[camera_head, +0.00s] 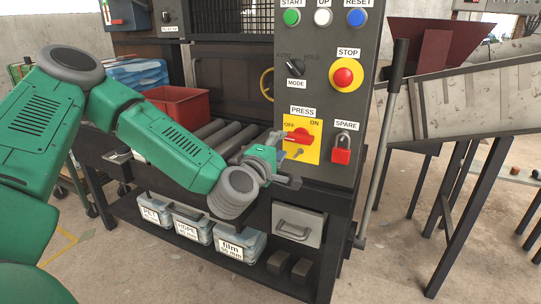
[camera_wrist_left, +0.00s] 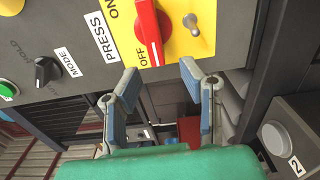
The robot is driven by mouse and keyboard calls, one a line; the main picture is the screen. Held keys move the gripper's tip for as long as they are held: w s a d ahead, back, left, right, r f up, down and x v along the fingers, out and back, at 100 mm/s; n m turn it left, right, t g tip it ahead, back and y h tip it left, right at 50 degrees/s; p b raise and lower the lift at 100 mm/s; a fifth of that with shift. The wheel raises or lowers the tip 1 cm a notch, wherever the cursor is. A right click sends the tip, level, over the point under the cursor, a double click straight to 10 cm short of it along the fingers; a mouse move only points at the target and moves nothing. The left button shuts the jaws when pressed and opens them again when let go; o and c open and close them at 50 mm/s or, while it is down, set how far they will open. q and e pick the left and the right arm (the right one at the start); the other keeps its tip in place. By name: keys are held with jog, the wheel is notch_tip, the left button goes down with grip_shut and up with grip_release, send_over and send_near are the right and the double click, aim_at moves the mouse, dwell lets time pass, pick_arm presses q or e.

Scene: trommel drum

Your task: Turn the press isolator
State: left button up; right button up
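The press isolator is a red rotary handle (camera_head: 299,136) on a yellow plate (camera_head: 312,153), under a PRESS label with OFF at left and ON at right. The handle lies about level, its end toward OFF. In the left wrist view the red handle (camera_wrist_left: 148,32) shows at the top centre, with its end near the OFF mark. My left gripper (camera_head: 291,167) is just below and left of the handle. Its two fingers (camera_wrist_left: 157,85) are spread with nothing between them, and they appear apart from the handle. My right gripper is in neither view.
A red padlock (camera_head: 341,154) hangs under SPARE, right of the plate. The STOP button (camera_head: 346,76) and MODE knob (camera_head: 296,69) are above. A long black-handled lever (camera_head: 397,68) stands right of the panel. Rollers (camera_head: 238,142) and a red bin (camera_head: 178,106) lie left.

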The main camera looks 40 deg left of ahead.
pick_arm(q)
jog(key=v, duration=0.6)
jog(key=shift+s, duration=0.4)
jog(key=shift+a+f, duration=0.1)
jog(key=shift+a, duration=0.05)
jog(key=s+d+f+m+g+h+p, duration=0.2)
jog(key=s+d+f+m+g+h, duration=0.15)
jog(key=d+f+m, duration=0.4)
jog(key=s+d+f+m+g+h+p, duration=0.3)
jog(key=s+d+f+m+g, duration=0.2)
jog(key=f, duration=0.6)
jog(key=s+a+f+m+g+y+p, duration=0.1)
jog(key=s+f+m+g, duration=0.3)
jog(key=s, duration=0.5)
jog(key=s+a+f+m+g+y+p, duration=0.1)
jog(key=s+f+m+g, duration=0.3)
jog(key=s, duration=0.6)
jog(key=shift+a+f+m+p, duration=0.45)
jog(key=shift+f+m, duration=0.05)
jog(key=shift+m, duration=0.05)
